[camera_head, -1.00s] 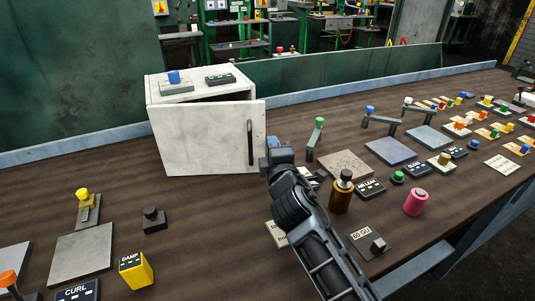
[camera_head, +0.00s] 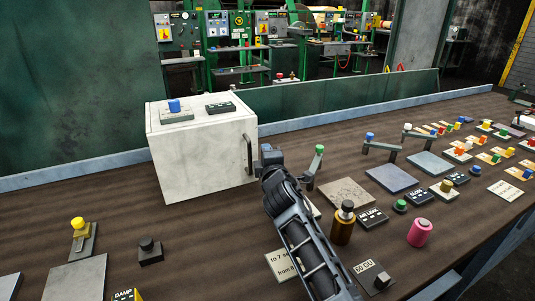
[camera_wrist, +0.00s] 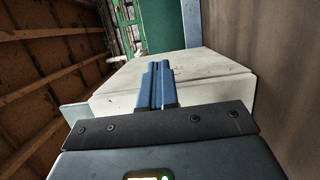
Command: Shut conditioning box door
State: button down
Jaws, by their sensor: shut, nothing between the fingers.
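The white conditioning box (camera_head: 190,133) stands on the brown bench at the left of centre in the head view. Its door (camera_head: 205,155) with the dark upright handle (camera_head: 248,154) sits flush against the front, and no gap shows along its top edge. My gripper (camera_head: 268,156) is just right of the handle, close to the door's right edge; I cannot tell if it touches. In the wrist view, my gripper's blue fingers (camera_wrist: 158,82) are together with nothing between them. The pale box (camera_wrist: 200,75) fills the view beyond them.
On the box lie a blue-knobbed block (camera_head: 175,110) and a dark panel (camera_head: 220,107). A green-topped lever (camera_head: 315,166) stands close right of my gripper. A brown bottle (camera_head: 343,223) and a pink cylinder (camera_head: 419,232) stand further right.

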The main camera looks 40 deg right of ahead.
jog(key=b+v, duration=0.1)
jog(key=v, duration=0.6)
jog(key=shift+s+a, duration=0.25)
jog(key=shift+s, duration=0.1)
jog(key=shift+s, duration=0.1)
